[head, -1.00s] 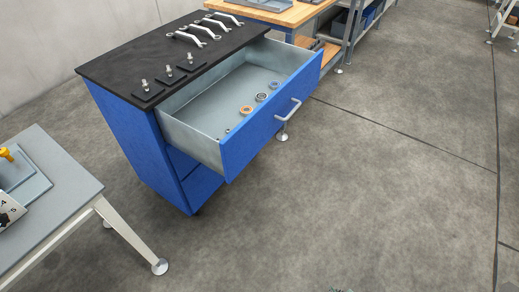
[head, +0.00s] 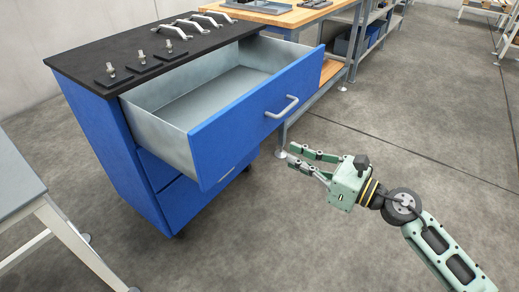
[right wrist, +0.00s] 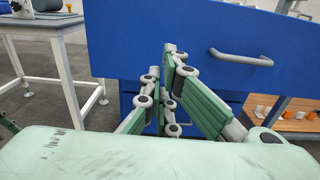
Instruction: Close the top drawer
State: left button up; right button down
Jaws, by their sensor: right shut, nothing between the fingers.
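The top drawer (head: 225,128) of the blue cabinet (head: 105,140) is pulled far out, its grey metal inside showing. Its silver bar handle (head: 282,107) is on the blue front. My right gripper (head: 291,156) is in front of the drawer, to the right of and below the handle, apart from it. Its fingers are shut and empty. In the right wrist view the fingertips (right wrist: 166,72) point toward the blue drawer front (right wrist: 150,35), with the handle (right wrist: 241,59) to their right. The drawer floor near the front is hidden.
A wooden workbench (head: 285,15) stands behind right. A grey table (head: 15,180) is at the left. The floor (head: 420,130) to the right is clear.

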aim_at(241, 133)
jog(key=p+x, duration=0.1)
jog(key=x, duration=1.2)
jog(key=shift+r, duration=0.1)
jog(key=shift+w+a, duration=0.3)
jog(key=shift+a, duration=0.1)
pick_arm(q)
jog(key=x, duration=0.3)
pick_arm(e)
jog(key=shift+a, duration=0.1)
